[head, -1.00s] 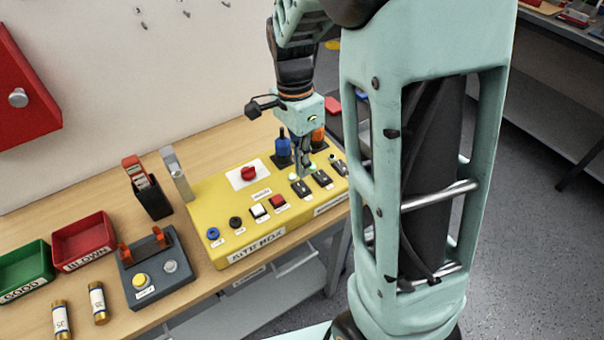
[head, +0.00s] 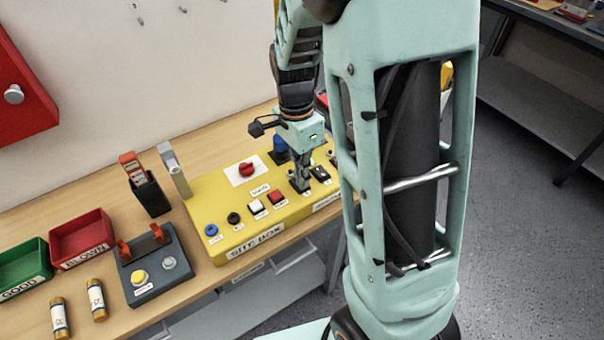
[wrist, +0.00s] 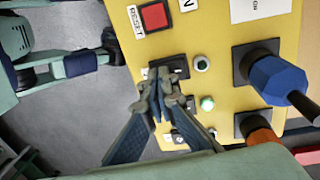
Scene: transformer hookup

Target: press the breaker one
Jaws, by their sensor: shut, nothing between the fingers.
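The yellow site box (head: 222,205) carries a row of black breaker switches along its right part. The breaker nearest the red reset button, which I take as breaker one, shows partly in the wrist view (wrist: 148,73). My gripper (head: 301,188) is shut and empty, pointing down at that breaker. In the wrist view its fingertips (wrist: 163,78) overlap the breaker and hide most of it; I cannot tell whether they touch. Another breaker (head: 320,173) lies to the right. The breakers' labels are not readable.
The red reset button (wrist: 153,16) sits beside the breakers. A blue connector (wrist: 275,80) and an orange one (wrist: 262,137) stand up behind.

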